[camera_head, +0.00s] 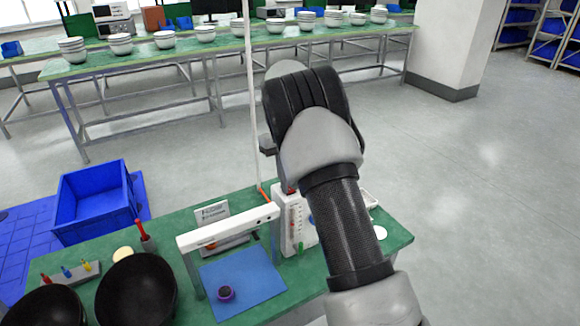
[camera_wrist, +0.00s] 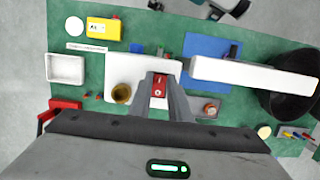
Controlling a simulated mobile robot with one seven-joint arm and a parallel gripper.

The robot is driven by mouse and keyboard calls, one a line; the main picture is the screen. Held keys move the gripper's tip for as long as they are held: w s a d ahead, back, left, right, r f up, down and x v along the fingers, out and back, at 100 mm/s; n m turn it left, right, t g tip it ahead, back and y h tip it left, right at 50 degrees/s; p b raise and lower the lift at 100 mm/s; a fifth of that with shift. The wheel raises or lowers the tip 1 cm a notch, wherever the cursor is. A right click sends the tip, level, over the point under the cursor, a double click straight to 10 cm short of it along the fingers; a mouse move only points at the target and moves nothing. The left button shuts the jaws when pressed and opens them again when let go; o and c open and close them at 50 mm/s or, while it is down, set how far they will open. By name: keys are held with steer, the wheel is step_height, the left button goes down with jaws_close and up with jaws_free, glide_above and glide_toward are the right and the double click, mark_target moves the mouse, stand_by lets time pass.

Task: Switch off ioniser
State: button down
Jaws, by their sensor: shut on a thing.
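In the head view my arm hides the fingers and most of the contact.
The green bench (camera_head: 190,220) holds a blue mat (camera_head: 255,275), dark bowls (camera_head: 135,290) and a red-handled tool (camera_head: 143,235). A white tray (camera_wrist: 65,69) and a yellow device (camera_wrist: 103,28) lie beside the box. A blue crate (camera_head: 95,205) stands left of the bench.

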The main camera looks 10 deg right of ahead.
steer(key=shift+w+r+g+p, duration=0.15)
steer(key=shift+g+p, duration=0.15)
steer(key=shift+p, duration=0.35)
steer(key=c, duration=1.6)
jaws_free()
steer(key=shift+c, duration=0.2)
steer(key=v, duration=1.2)
steer(key=shift+p, duration=0.4)
steer(key=shift+a, duration=0.1)
